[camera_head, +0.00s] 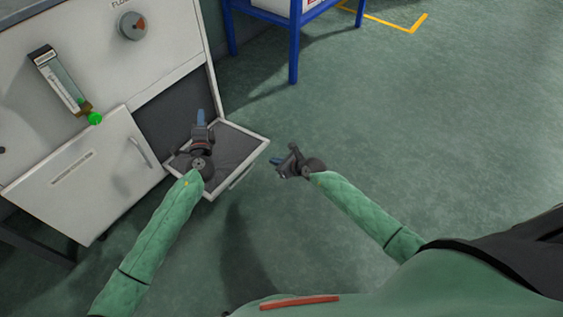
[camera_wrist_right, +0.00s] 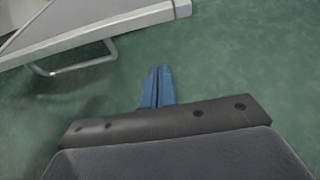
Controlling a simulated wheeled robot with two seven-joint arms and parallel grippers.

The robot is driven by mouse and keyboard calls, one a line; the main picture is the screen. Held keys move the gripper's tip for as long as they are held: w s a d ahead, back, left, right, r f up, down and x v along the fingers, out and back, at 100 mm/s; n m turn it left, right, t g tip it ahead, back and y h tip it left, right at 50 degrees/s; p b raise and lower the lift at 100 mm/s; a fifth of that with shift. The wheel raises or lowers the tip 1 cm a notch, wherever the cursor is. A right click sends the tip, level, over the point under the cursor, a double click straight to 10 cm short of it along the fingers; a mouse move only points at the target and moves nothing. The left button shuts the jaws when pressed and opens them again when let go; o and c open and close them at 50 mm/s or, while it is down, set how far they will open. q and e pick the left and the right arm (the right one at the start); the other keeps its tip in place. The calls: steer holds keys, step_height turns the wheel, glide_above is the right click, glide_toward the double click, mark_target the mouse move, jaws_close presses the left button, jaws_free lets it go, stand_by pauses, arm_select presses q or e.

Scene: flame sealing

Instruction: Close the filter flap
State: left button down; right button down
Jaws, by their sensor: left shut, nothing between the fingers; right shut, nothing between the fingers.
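The filter flap (camera_head: 236,150) is a white-rimmed panel with a dark inner face, hinged low on the cabinet and folded down open. In the right wrist view its pale edge (camera_wrist_right: 110,32) and a bar handle (camera_wrist_right: 75,64) show at the upper left. My left gripper (camera_head: 201,117) is shut and empty, above the flap's inner side near the dark opening (camera_head: 170,105). My right gripper (camera_head: 277,160) is shut and empty, just right of the flap's outer corner and apart from it. Its blue fingertips (camera_wrist_right: 157,88) are together over the floor.
The white cabinet (camera_head: 90,45) has a knob (camera_head: 132,26), a flow gauge with green knob (camera_head: 94,118) and a second white panel (camera_head: 90,185) left of the flap. A blue-legged stand (camera_head: 293,55) is behind. The green floor at right is clear.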

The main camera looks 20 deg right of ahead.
mark_target(263, 149)
steer(key=shift+w+a+r, duration=0.25)
steer(key=shift+w+a, duration=0.2)
steer(key=shift+w, duration=0.2)
steer(key=shift+w+a+r, duration=0.3)
steer(key=shift+w+a, duration=0.15)
steer(key=shift+w, duration=0.15)
steer(key=shift+w+a+r, duration=0.25)
steer(key=shift+w+a, duration=0.2)
steer(key=shift+w, duration=0.2)
step_height(263, 149, up, 2)
steer(key=shift+w+a+r, duration=0.1)
steer(key=shift+a, duration=0.05)
arm_select(q)
steer(key=c, duration=1.5)
jaws_free()
